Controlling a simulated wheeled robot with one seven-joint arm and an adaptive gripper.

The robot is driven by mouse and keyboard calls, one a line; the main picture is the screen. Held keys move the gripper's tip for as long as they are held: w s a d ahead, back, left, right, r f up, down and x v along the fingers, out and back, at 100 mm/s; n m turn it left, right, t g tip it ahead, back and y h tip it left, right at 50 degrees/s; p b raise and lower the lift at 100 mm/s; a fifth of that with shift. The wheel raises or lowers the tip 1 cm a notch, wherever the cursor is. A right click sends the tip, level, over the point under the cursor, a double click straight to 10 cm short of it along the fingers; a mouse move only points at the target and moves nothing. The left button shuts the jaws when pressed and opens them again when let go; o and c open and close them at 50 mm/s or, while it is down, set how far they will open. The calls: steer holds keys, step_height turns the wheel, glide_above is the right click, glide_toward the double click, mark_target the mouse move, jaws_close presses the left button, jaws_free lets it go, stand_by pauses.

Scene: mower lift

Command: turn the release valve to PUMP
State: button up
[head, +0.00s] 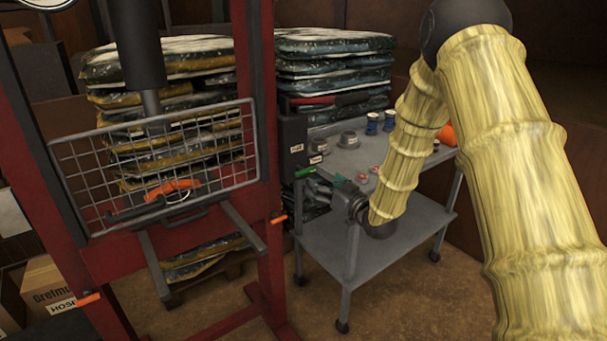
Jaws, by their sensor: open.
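A dark pump box (293,135) is fixed to the right post of the red press frame. Small white labels (297,148) are on and beside it; their words are too small to read. A small green handle (304,172) sticks out at the box's lower end and looks like the release valve's lever. Its exact setting cannot be read. My gripper (320,184) is open, just right of the green handle. Its fingers are small and partly merged with the grey cart behind, so I cannot tell whether they touch the handle.
A grey cart (330,252) stands right of the press, with cups (372,122) and small items on top. A wire guard (160,160) covers the press front. Stacked bags (335,50) stand behind. A cardboard box (47,287) is at lower left. Floor at front centre is clear.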

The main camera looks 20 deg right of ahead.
mark_target(307, 173)
steer(key=p+x, duration=0.1)
steer(key=x, duration=0.9)
steer(key=shift+w+a+f, duration=0.1)
steer(key=shift+w+a, duration=0.05)
steer(key=shift+w, duration=0.15)
steer(key=c, duration=0.9)
